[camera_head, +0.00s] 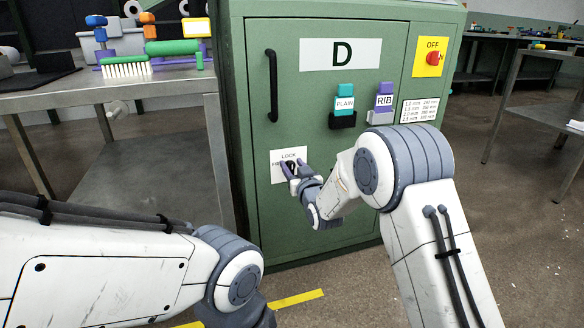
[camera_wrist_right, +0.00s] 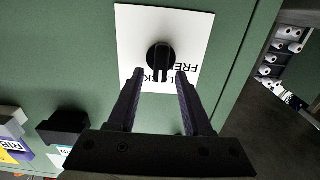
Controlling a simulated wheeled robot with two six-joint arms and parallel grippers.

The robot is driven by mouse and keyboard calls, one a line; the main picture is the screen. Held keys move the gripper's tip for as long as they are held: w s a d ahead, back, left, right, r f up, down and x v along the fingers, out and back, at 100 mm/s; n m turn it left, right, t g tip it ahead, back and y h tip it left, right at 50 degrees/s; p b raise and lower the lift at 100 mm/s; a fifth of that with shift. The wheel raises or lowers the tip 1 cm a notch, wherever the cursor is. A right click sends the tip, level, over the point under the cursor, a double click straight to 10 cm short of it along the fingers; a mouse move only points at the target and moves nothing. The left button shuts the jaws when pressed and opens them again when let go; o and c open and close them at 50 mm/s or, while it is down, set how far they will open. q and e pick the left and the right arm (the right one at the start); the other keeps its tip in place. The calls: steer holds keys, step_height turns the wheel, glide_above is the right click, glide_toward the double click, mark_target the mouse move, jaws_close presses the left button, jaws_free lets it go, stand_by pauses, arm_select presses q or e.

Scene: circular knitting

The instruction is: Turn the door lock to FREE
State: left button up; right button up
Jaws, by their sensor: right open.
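The door lock is a black round knob on a white plate (camera_head: 276,171) marked LOCK and FREE, on the lower left of the green cabinet door (camera_head: 330,220). In the right wrist view the knob (camera_wrist_right: 160,57) shows upside down, with its grip bar toward the gripper. My right gripper (camera_head: 292,166) is at the plate and partly covers the knob in the head view. In the right wrist view its fingers (camera_wrist_right: 157,80) are apart, one on each side of the knob's lower end; I cannot tell if they touch it. My left arm is at the lower left, its gripper out of frame.
A black door handle (camera_head: 272,85) stands above the lock. PLAIN (camera_head: 344,103) and RIB (camera_head: 383,101) holders and a red switch (camera_head: 433,58) are on the cabinet. A metal table (camera_head: 110,95) with a brush (camera_head: 126,66) stands left; another table is at right.

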jaws_close()
steer(key=shift+a, duration=0.15)
steer(key=shift+n, duration=0.3)
steer(key=n, duration=0.2)
steer(key=shift+s+a+n+p, duration=0.1)
steer(key=shift+a+n+p, duration=0.05)
steer(key=shift+n+p, duration=0.2)
steer(key=n, duration=0.3)
steer(key=shift+s+a+f+n+p, duration=0.1)
steer(key=shift+a+f+n+p, duration=0.05)
steer(key=shift+a+n+p, duration=0.2)
steer(key=shift+s+a+f+n+p, duration=0.1)
steer(key=shift+f+n+p, duration=0.1)
steer(key=shift+n, duration=0.95)
steer(key=shift+w+a+f+n+p, duration=0.1)
steer(key=shift+f+n+p, duration=0.1)
steer(key=shift+n, duration=1)
steer(key=shift+s+a+f+n+p, duration=0.1)
steer(key=shift+n+p, duration=0.1)
steer(key=shift+n, duration=0.95)
